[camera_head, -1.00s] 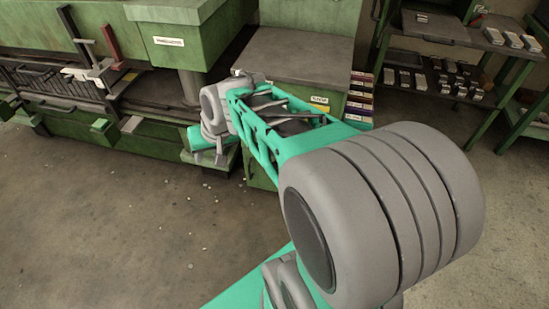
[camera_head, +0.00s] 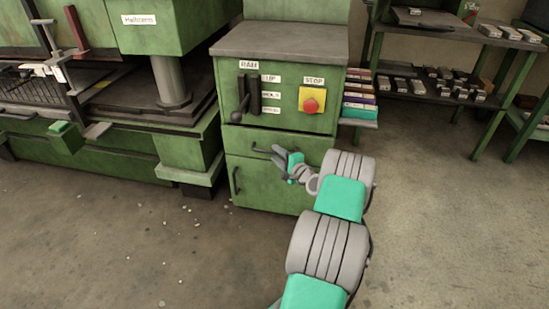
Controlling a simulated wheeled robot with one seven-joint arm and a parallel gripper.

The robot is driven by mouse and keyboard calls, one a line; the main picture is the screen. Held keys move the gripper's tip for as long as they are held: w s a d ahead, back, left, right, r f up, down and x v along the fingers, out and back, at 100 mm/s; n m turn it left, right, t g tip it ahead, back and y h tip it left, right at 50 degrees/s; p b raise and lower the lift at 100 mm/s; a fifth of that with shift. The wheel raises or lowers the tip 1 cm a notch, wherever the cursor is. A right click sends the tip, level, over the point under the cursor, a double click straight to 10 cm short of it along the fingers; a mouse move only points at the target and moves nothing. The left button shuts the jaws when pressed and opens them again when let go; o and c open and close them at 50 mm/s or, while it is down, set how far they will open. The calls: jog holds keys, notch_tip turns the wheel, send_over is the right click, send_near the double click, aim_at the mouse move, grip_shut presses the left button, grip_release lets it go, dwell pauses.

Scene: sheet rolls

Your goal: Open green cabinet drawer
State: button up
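The green cabinet (camera_head: 306,146) stands in the middle of the view, with a grey top. Its drawer (camera_head: 240,139) is a green front below the control panel and looks shut, though my arm hides part of it. The drawer's dark bar handle (camera_head: 261,150) shows at its left part. My gripper (camera_head: 279,158) is in front of the drawer, at or very near the right end of this handle. It is small here, and whether its fingers are open or touch the handle cannot be told.
Below the drawer is a cabinet door (camera_head: 262,190) with an upright handle (camera_head: 236,181). A lever (camera_head: 243,97) and a red stop button (camera_head: 311,105) sit above it. A green machine (camera_head: 185,150) stands left, a shelf rack (camera_head: 440,70) right. The floor in front is clear.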

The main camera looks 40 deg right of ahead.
jog(key=shift+w+d+f, duration=0.15)
jog(key=shift+w, duration=0.95)
grip_shut()
dwell(0.6)
